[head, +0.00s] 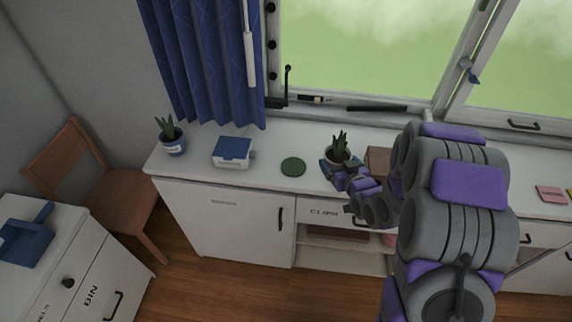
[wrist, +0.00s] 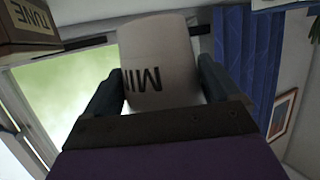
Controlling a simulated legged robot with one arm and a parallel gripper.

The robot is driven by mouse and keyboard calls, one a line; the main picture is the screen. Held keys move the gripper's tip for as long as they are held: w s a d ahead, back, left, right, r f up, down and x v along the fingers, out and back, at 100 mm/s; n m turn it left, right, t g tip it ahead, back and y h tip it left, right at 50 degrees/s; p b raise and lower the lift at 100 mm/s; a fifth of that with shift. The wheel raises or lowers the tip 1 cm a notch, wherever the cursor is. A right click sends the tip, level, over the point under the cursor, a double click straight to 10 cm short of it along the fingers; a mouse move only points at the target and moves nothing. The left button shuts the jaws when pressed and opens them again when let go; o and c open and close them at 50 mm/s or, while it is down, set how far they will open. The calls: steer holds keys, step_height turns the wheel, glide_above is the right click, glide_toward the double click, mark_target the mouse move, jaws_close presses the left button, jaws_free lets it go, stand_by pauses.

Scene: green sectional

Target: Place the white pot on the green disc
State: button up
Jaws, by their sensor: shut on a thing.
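The white pot (head: 338,155) holds a green spiky plant and sits at the worktop's middle in the head view. My gripper (head: 340,165) is shut on it, with a finger on either side. In the wrist view the pale pot (wrist: 157,50) fills the space between the dark fingers, its dark lettering upside down. The green disc (head: 293,167) lies flat and bare on the white worktop, left of the pot and apart from it. I cannot tell whether the pot's base touches the worktop.
A brown box (head: 378,159) stands close right of the pot; a lettered box (wrist: 28,30) shows in the wrist view. The worktop between pot and disc is clear.

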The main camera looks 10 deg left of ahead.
steer(key=s+a+n+g+y+p, duration=0.2)
steer(key=s+a+n+g+y, duration=0.1)
steer(key=s+a+n+y, duration=0.4)
steer(key=m+h+b, duration=0.2)
steer(key=b, duration=0.3)
glide_above(296, 168)
step_height(296, 168, down, 2)
steer(key=shift+a+f, duration=0.15)
steer(key=shift+w+f+b, duration=0.1)
steer(key=shift+f+b, duration=0.3)
steer(key=shift+f, duration=1.35)
steer(key=shift+r, duration=0.1)
steer(key=o, duration=1.2)
steer(key=shift+c, duration=0.2)
steer(key=shift+o, duration=0.2)
steer(key=p+v, duration=0.2)
steer(key=v, duration=1)
steer(key=shift+d, duration=0.2)
